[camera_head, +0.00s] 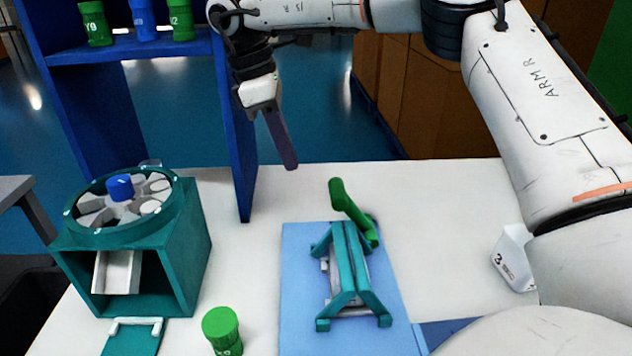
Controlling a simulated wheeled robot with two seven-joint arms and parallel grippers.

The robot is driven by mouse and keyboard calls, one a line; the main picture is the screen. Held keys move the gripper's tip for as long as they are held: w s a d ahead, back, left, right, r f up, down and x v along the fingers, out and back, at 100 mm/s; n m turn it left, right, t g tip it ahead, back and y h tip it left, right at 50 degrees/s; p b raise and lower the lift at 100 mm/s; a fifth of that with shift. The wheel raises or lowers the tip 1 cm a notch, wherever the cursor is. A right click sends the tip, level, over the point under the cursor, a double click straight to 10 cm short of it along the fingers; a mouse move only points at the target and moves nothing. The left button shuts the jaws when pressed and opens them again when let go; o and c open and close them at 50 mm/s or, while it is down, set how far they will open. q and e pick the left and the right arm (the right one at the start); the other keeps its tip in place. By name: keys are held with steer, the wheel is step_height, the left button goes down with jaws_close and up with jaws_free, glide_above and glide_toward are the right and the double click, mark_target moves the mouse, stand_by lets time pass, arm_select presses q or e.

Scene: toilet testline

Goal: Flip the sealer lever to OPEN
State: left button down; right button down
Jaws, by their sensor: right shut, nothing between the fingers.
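The sealer (346,268) is a teal frame standing on a light blue mat (300,318) at the middle of the white table. Its green lever (350,210) rises from the back of the frame and tilts up to the left. My right gripper (288,160) hangs above the back of the table, to the left of and above the lever, apart from it. Its fingers are shut and hold nothing. My left gripper is not in view.
A teal box with a round carousel (180,262) stands at the left. A green-capped bottle (222,330) stands at the front. A blue shelf (235,130) holds several bottles at the back left. A white container marked 3 (513,258) stands at the right.

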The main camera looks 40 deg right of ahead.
steer(key=x, duration=1)
arm_select(q)
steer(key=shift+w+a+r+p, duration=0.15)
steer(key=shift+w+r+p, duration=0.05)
steer(key=shift+p, duration=0.2)
arm_select(e)
steer(key=shift+s+d+r, duration=0.95)
steer(key=shift+d+r, duration=0.2)
steer(key=shift+d, duration=0.1)
steer(key=shift+d, duration=0.1)
